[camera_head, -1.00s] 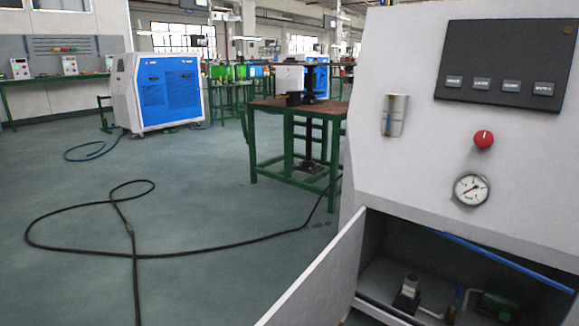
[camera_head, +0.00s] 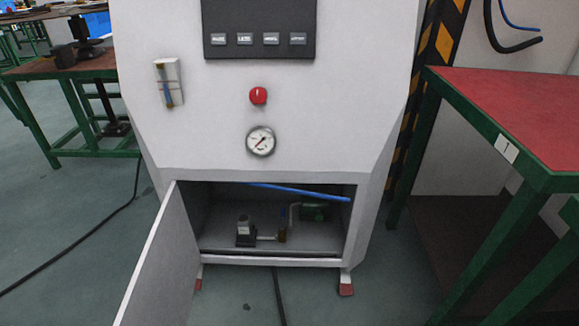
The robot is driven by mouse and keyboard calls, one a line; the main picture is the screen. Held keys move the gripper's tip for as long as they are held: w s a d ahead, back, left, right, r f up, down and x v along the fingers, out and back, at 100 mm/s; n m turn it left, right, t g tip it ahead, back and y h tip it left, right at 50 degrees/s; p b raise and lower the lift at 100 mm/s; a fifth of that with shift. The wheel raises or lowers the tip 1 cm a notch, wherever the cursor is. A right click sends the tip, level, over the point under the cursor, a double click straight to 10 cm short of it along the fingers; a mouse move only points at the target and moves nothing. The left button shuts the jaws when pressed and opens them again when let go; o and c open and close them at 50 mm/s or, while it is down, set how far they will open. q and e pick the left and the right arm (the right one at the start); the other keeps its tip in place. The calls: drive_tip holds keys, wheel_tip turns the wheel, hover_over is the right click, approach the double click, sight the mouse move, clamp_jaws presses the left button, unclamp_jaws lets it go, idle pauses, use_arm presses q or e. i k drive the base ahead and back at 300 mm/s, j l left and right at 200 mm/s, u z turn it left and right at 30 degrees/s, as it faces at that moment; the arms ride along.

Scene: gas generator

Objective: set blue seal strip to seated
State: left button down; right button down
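The blue seal strip (camera_head: 300,191) is a thin blue bar at the top of the open compartment in the grey generator cabinet (camera_head: 200,130). It slants, with its left end near the top edge and its right end lower, near the right side of the opening. The compartment door (camera_head: 160,262) hangs open to the left. Neither of my grippers is in view.
A green-framed table with a red top (camera_head: 510,110) stands close at the right. A brown-topped workbench (camera_head: 75,68) stands at the left. A black cable (camera_head: 85,235) lies on the floor. The floor left of the open door is mostly clear.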

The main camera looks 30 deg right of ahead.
sight(335, 198)
drive_tip(key=i+l+z, duration=0.3)
drive_tip(key=i+l, duration=0.15)
drive_tip(key=i+l+z, duration=0.35)
drive_tip(key=i, duration=0.2)
